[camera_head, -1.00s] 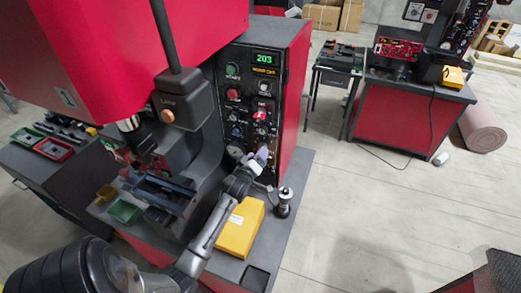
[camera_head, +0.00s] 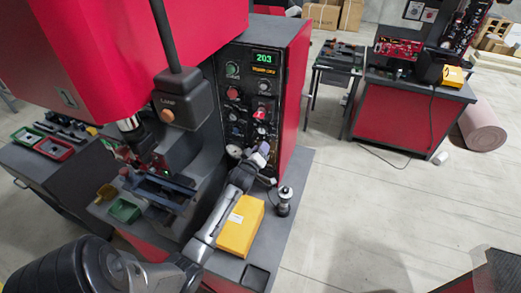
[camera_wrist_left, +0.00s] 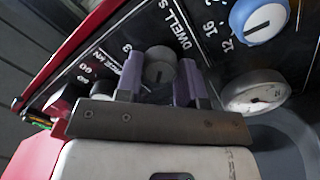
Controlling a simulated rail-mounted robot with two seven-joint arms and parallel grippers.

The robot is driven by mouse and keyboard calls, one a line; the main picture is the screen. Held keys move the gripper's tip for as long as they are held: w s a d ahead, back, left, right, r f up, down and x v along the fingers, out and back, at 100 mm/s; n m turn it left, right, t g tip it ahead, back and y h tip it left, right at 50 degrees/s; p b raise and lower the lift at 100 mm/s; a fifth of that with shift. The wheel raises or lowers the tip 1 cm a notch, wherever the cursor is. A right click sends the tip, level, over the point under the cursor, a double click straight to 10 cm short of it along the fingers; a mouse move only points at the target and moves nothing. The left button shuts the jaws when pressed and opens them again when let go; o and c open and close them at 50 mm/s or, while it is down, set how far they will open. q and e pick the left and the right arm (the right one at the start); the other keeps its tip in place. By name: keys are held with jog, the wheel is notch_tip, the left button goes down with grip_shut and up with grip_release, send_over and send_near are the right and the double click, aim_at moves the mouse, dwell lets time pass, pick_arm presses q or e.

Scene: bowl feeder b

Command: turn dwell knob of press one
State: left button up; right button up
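Press one's dark control panel (camera_head: 285,95) stands upright with a lit green display reading 203. My left gripper (camera_head: 262,153) is at the panel's lower part and hides some of the controls behind it. In the left wrist view its two purple fingers (camera_wrist_left: 160,80) stand apart, one on each side of a small grey knob (camera_wrist_left: 159,66). The lettering "DWELL S" is beside that knob. I cannot tell whether the fingers touch the knob. A blue knob (camera_wrist_left: 258,20) with numbers around it is to the right. My right gripper is not in view.
A round gauge (camera_wrist_left: 255,95) is close to the right finger. A yellow box (camera_head: 240,226) and a small dark-and-silver post (camera_head: 284,202) stand on the press base below my arm. A green tray (camera_head: 124,210) is at the left. Open floor is on the right.

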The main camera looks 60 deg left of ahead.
pick_arm(q)
jog(key=c, duration=0.4)
jog(key=shift+r, duration=0.1)
jog(key=shift+m+g+p, duration=0.4)
jog(key=shift+m+p, duration=1.4)
jog(key=shift+m, duration=7.1)
